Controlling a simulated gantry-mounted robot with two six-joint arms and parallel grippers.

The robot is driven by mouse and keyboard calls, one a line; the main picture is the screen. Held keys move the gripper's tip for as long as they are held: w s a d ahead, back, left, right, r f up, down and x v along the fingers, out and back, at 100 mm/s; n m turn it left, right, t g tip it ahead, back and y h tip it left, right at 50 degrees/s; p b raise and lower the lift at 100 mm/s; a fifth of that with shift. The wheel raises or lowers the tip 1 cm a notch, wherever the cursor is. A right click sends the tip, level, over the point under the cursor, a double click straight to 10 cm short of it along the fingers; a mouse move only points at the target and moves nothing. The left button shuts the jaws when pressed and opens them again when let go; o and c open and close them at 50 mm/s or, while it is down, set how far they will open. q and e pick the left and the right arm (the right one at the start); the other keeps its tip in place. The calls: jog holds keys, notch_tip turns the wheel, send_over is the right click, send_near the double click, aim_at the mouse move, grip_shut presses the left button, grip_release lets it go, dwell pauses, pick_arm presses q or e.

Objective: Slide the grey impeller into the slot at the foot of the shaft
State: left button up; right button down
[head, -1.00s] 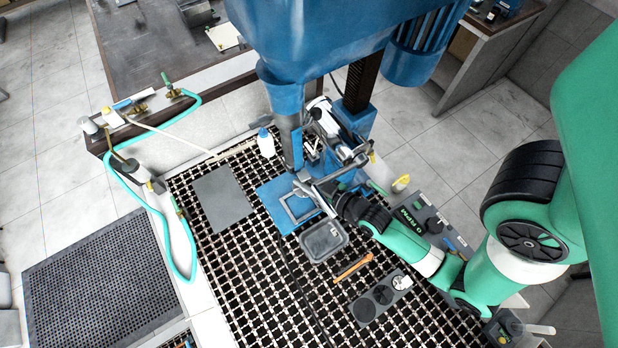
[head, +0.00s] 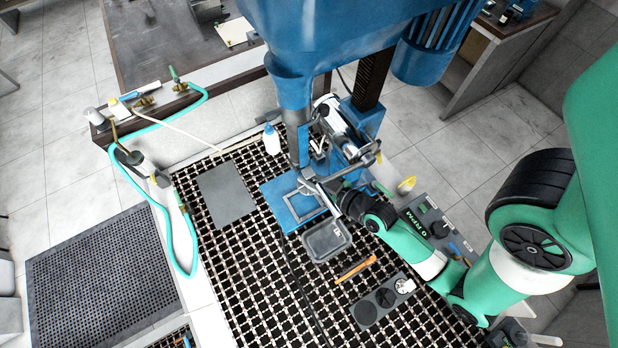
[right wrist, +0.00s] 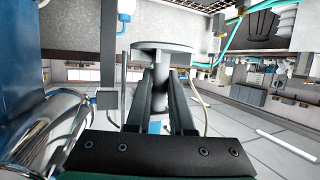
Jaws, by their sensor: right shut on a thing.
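My right gripper (head: 309,181) reaches in from the right, its tips beside the lower end of the machine's upright tube (head: 296,135). In the right wrist view the gripper (right wrist: 167,85) is shut on the grey impeller (right wrist: 160,47), a flat round disc on a short stem between the fingers. In the head view the impeller is too small and covered to make out. The shaft's foot and its slot cannot be told clearly in either view. My left gripper is not in view.
A blue plate (head: 279,199) with a grey square frame lies below the gripper. A grey tray (head: 327,240), an orange-handled tool (head: 356,269) and a white bottle (head: 271,141) stand around it on the grating. A grey mat (head: 227,193) lies to the left.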

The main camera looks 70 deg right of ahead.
jog(key=shift+f+y+b, duration=0.15)
jog(key=shift+y+b, duration=0.15)
jog(key=shift+b, duration=0.1)
dwell(0.6)
jog(key=shift+w+d, duration=0.6)
jog(key=shift+w, duration=0.1)
dwell(0.7)
jog(key=shift+w+d, duration=0.2)
jog(key=shift+w+d+b, duration=0.35)
jog(key=shift+w+d, duration=0.5)
jog(key=shift+w, duration=0.05)
jog(key=c, duration=0.7)
grip_release()
